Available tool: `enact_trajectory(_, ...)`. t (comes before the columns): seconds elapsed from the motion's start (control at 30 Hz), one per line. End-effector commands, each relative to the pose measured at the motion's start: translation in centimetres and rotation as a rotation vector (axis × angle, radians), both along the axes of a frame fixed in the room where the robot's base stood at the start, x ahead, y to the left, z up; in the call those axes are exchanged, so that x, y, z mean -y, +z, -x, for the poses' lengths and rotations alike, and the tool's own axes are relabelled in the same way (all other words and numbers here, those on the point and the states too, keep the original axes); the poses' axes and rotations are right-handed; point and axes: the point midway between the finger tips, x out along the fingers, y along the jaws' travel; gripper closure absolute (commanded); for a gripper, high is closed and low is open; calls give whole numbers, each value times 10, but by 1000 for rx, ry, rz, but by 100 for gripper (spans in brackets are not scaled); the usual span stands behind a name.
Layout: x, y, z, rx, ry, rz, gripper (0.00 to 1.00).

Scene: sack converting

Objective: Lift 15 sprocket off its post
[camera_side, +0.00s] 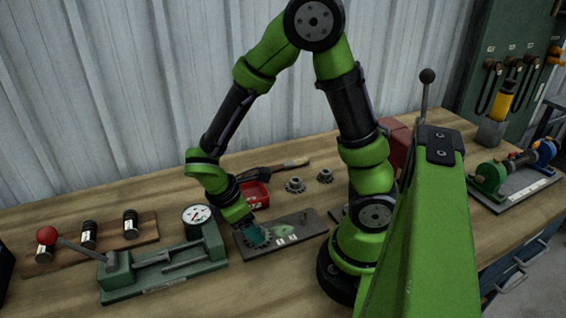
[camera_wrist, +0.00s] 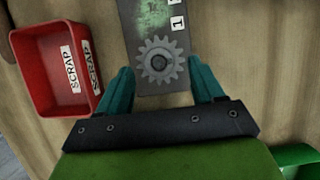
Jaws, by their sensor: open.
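A grey toothed sprocket (camera_wrist: 158,61) sits on a dark post on a grey plate (camera_wrist: 130,10), seen from above in the wrist view. My gripper (camera_wrist: 160,72) is open, with one teal finger on each side of the sprocket. The fingers look close to its teeth, but I cannot tell whether they touch. In the side view, my gripper (camera_side: 257,236) is low over the left end of the plate (camera_side: 283,246) and largely hides the sprocket there. White number labels lie on the plate; I cannot read 15 clearly.
A red SCRAP bin (camera_wrist: 48,70) stands left of the plate in the wrist view. In the side view, a green lever fixture (camera_side: 165,268) with a dial gauge (camera_side: 196,214) stands left of the gripper. Two loose gears (camera_side: 295,185) lie behind the plate.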

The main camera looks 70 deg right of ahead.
Motion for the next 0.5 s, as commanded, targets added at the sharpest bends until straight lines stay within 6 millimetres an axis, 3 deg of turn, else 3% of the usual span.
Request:
enact_trajectory(0.13,4,-15,4,-1,0,0,33)
enact_trajectory(0.37,5,-17,4,1,-1,0,33)
enact_trajectory(0.5,5,-17,4,1,-1,0,50)
